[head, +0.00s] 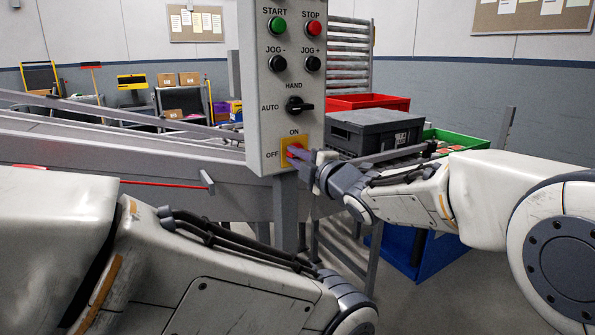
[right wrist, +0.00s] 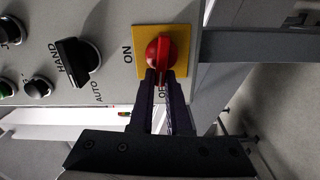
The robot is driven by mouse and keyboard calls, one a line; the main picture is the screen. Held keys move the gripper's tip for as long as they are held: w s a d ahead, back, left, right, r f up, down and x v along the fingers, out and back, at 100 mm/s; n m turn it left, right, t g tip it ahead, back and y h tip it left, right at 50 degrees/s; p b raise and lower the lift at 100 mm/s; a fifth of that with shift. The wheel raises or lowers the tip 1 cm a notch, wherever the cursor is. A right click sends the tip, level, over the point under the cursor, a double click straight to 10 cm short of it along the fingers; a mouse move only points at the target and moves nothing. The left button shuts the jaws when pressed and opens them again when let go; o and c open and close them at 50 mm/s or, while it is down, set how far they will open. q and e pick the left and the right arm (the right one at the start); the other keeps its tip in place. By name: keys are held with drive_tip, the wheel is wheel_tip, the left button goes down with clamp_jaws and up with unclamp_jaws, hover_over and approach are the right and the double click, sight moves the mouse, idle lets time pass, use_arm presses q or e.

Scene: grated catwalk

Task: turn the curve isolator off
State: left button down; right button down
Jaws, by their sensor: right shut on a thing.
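The isolator is a red rotary knob (right wrist: 160,50) on a yellow plate (right wrist: 145,62), low on the grey control panel (head: 260,110). In the head view its yellow plate (head: 285,155) shows under the ON label, with OFF to its left. My right gripper (head: 300,157) is at the knob from the right and hides most of it. In the right wrist view its fingers (right wrist: 164,80) are closed on the knob's raised grip, which appears to lie roughly along the OFF direction; the fingertips partly cover it. My left gripper is outside the head view.
Above the isolator are a black HAND/AUTO selector (head: 298,106), black jog buttons, a green START button (head: 277,25) and a red STOP button (head: 313,28). A dark grey crate (head: 372,130), a red bin (head: 365,101) and a green bin (head: 460,138) stand behind my right arm.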

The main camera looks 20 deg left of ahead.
drive_tip(key=shift+s+a+f+n+b, duration=0.1)
drive_tip(key=shift+f+n+b, duration=0.05)
drive_tip(key=shift+n+b, duration=0.65)
drive_tip(key=c, duration=0.9)
unclamp_jaws()
drive_tip(key=shift+s+d, duration=0.1)
drive_tip(key=shift+d, duration=0.15)
drive_tip(key=v, duration=1)
